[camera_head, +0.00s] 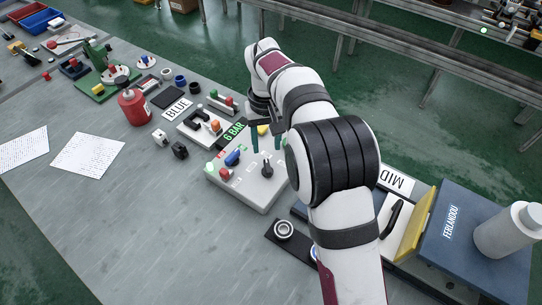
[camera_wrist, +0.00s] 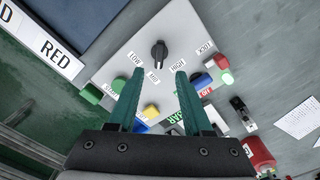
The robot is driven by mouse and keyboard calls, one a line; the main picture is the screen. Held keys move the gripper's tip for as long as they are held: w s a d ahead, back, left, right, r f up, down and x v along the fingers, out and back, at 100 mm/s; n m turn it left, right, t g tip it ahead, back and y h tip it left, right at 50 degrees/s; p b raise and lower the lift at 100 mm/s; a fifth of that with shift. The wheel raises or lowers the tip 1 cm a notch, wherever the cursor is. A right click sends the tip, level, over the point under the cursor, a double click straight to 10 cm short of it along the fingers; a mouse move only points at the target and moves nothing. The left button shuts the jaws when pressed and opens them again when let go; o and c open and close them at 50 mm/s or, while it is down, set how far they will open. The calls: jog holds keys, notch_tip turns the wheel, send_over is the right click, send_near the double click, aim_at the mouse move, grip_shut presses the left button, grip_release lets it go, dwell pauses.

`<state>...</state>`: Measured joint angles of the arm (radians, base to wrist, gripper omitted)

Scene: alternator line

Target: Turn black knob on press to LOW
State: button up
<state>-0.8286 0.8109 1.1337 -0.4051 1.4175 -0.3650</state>
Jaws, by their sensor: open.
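The black knob (camera_wrist: 159,52) sits on the light grey press panel (camera_wrist: 125,45). Its raised grip lies roughly in line with the MID label (camera_wrist: 154,76). The LOW label (camera_wrist: 135,59) and the HIGH label (camera_wrist: 177,65) stand on either side of MID. In the head view the knob (camera_head: 267,171) shows small on the panel (camera_head: 240,190). My gripper (camera_wrist: 159,73) is open, its two green fingers apart and empty. The knob appears beyond the gap between the fingertips in the wrist view. In the head view my gripper (camera_head: 266,152) points down over the panel's far part.
The panel also bears a blue switch (camera_head: 232,158), red, green and yellow buttons. A red bottle (camera_head: 134,107) stands left. Bare table lies in front.

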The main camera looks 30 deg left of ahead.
aim_at(267, 165)
notch_tip(267, 165, down, 9)
jog(key=shift+r, duration=0.1)
jog(key=shift+c, duration=0.3)
grip_shut()
